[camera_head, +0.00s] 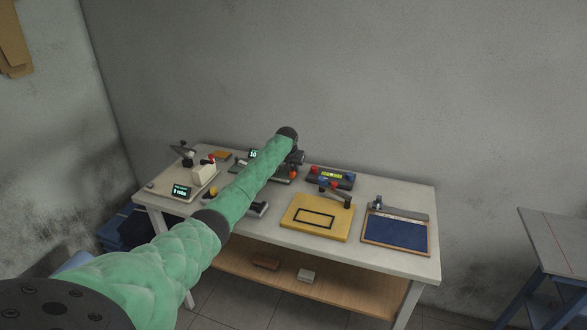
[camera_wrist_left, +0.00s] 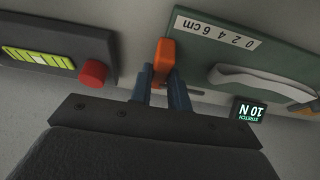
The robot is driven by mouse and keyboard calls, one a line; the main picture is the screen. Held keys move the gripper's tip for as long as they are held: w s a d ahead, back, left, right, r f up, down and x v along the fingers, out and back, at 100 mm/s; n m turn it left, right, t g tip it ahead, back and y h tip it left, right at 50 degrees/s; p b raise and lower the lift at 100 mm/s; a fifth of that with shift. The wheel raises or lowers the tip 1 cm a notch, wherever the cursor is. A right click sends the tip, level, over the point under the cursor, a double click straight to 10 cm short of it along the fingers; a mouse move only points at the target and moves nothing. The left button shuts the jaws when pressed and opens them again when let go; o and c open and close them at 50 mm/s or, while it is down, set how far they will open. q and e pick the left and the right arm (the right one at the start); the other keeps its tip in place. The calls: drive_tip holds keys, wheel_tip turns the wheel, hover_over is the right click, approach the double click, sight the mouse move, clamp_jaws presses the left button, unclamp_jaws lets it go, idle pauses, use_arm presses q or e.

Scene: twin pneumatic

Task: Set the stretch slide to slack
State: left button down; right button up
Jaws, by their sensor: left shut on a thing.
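In the left wrist view, the stretch slide's orange handle (camera_wrist_left: 165,53) stands at the edge of a dark green base (camera_wrist_left: 215,72). My left gripper (camera_wrist_left: 163,78) is shut on this handle between its two blue-grey fingers. A scale label (camera_wrist_left: 218,31) reading 0 2 4 6 cm lies beside it, upside down. A pale strip (camera_wrist_left: 265,80) lies on the base. A small display (camera_wrist_left: 249,112) reads STRETCH 10 N; it also shows in the head view (camera_head: 253,154). In the head view, my green left arm reaches over the table and hides much of the device. My right gripper is not in view.
A dark unit (camera_head: 331,178) with a lime display stands right of the device. A yellow board (camera_head: 290,225) and a blue-faced panel (camera_head: 396,231) lie further right on the table (camera_head: 420,192). A white-topped device (camera_head: 204,172) stands left. A second bench (camera_head: 562,240) is at the right.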

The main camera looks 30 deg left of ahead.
use_arm(q)
drive_tip(key=a, duration=0.2)
drive_tip(key=s+a, duration=0.1)
drive_tip(key=shift+a, duration=0.5)
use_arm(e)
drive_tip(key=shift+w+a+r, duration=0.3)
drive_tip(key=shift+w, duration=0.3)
use_arm(q)
drive_tip(key=c, duration=1.3)
unclamp_jaws()
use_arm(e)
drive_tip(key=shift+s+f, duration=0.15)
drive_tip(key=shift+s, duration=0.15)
